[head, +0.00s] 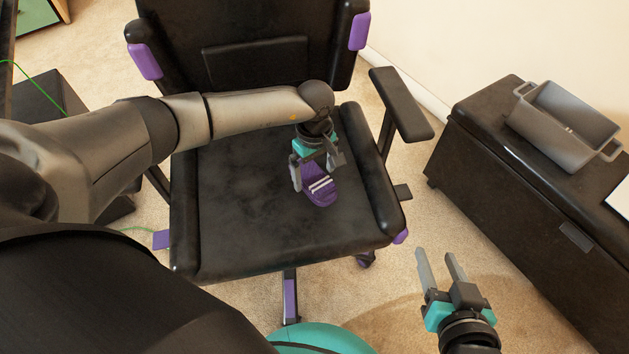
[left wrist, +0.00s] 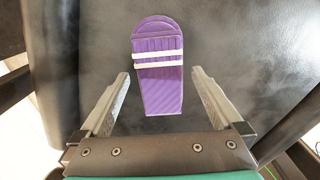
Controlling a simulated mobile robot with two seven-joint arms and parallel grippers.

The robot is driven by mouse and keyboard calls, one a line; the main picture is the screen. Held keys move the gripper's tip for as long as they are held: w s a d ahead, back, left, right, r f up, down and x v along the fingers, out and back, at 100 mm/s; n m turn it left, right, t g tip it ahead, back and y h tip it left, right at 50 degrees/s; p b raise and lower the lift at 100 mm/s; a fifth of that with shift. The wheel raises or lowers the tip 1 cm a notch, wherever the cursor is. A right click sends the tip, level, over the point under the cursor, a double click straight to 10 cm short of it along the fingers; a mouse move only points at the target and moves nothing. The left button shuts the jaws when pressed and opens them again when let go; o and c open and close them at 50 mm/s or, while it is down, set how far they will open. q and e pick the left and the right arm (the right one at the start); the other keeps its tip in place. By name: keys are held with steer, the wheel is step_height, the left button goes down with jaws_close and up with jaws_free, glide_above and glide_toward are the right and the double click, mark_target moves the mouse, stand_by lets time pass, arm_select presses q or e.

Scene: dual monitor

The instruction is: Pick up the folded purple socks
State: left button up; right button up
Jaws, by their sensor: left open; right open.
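The folded purple socks (head: 320,190) with two white stripes lie on the black seat of the office chair (head: 240,215), toward its right side. They also show in the left wrist view (left wrist: 160,85). My left gripper (head: 315,172) is open above the socks, and in the left wrist view its fingers (left wrist: 160,95) stand apart on either side of the socks' near part, not touching them. The fingers partly cover the socks in the head view. My right gripper (head: 442,270) is open and empty over the carpet, to the right of the chair.
The chair's right armrest (head: 402,104) stands near my left gripper, and its backrest (head: 250,45) rises behind. A dark bench (head: 530,200) with a grey bin (head: 565,125) on it stands at the right. Carpet between chair and bench is clear apart from my right gripper.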

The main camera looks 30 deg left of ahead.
arm_select(q)
steer(key=shift+f, duration=0.45)
steer(key=c, duration=1.2)
steer(key=shift+o, duration=0.2)
steer(key=shift+r, duration=0.2)
